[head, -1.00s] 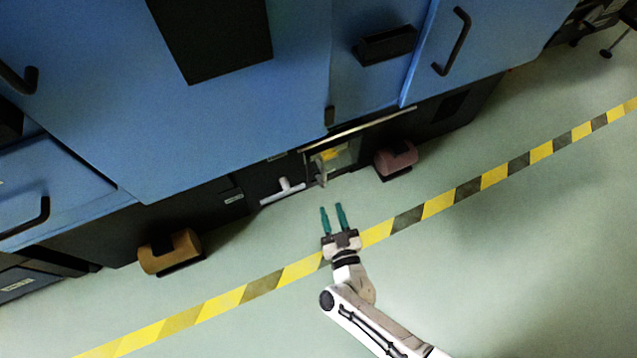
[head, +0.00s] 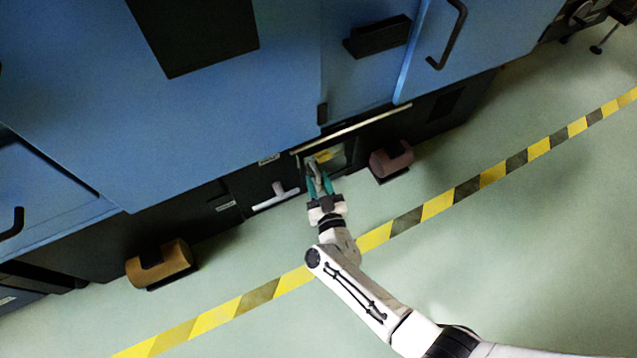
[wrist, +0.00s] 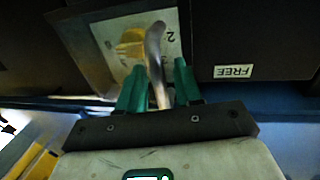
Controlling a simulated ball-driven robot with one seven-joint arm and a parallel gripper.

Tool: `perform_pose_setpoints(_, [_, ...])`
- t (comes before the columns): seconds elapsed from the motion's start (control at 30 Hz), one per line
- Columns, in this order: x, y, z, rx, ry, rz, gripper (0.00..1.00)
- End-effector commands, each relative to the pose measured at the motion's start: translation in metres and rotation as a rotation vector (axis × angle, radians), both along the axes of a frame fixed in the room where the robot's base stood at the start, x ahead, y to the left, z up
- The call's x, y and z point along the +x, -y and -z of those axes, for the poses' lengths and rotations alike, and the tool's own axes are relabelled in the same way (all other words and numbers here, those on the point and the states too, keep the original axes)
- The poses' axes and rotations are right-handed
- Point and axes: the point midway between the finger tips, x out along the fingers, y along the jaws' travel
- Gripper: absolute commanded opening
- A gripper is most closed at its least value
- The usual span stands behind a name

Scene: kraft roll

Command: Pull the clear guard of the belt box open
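The belt box (head: 345,150) is a dark recess low in the blue machine. Its clear guard (wrist: 103,42) covers a yellow part (wrist: 132,47) and a marking with a "2". A curved grey handle (wrist: 156,62) stands out from the guard. My gripper (head: 320,184) has teal fingers and is right in front of the guard. In the wrist view my gripper (wrist: 160,85) is open, with the handle between its two fingers. A gap shows between the handle and the right finger; I cannot tell whether the left finger touches it.
A grey T-shaped handle (head: 278,195) is left of the box. A reddish roller (head: 391,160) is close on the right, an orange roller (head: 160,263) farther left. Blue doors (head: 220,100) overhang above. Green floor with a yellow-black stripe (head: 435,205) is clear in front.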

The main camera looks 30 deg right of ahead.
Motion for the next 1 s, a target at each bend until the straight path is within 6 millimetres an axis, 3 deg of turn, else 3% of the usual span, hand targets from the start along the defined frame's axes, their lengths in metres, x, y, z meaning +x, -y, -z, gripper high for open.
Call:
perform_pose_setpoints(0.2, [0.0002, 0.0002, -0.0003, 0.000, 0.000, 0.000, 0.35])
perform_pose_setpoints(0.57, [0.0000, 0.0001, -0.0002, 0.000, 0.000, 0.000, 0.00])
perform_pose_setpoints(1.0, [-0.0001, 0.0000, -0.0002, 0.000, 0.000, 0.000, 0.00])
